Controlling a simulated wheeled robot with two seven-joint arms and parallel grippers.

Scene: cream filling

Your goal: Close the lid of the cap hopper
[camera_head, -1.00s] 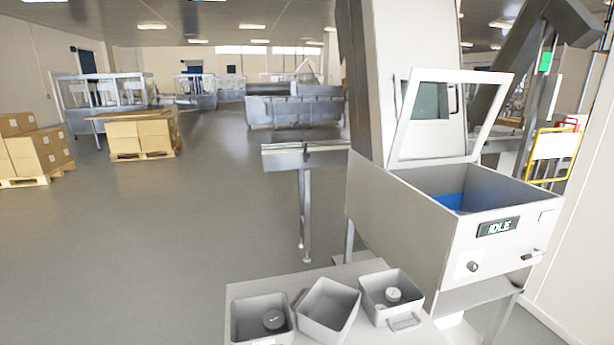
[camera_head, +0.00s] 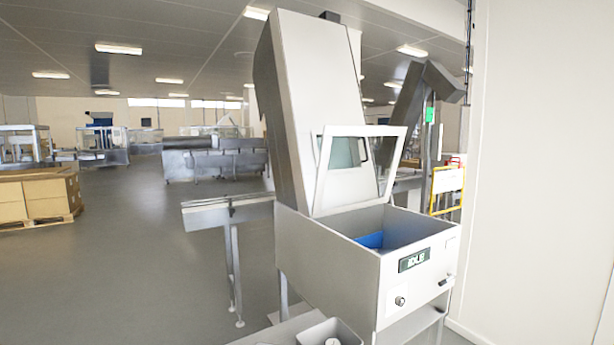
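The cap hopper (camera_head: 330,262) is a pale grey box on legs, right of the middle. Its lid (camera_head: 394,160), a pale frame with a clear window, stands raised and leaning back at the hopper's rear. The top is open and something blue (camera_head: 370,240) shows inside. A dark display panel (camera_head: 414,260) with white letters is on the front face, with a round knob (camera_head: 400,301) below it and a small dark-tipped part (camera_head: 446,281) to the right. Neither gripper is in view.
A low table (camera_head: 283,330) with a grey bin (camera_head: 331,333) stands in front of the hopper at the bottom edge. A metal conveyor (camera_head: 228,212) stands left of it. A plain wall (camera_head: 540,180) is close on the right. The floor at left is open, with boxes on a pallet (camera_head: 40,196).

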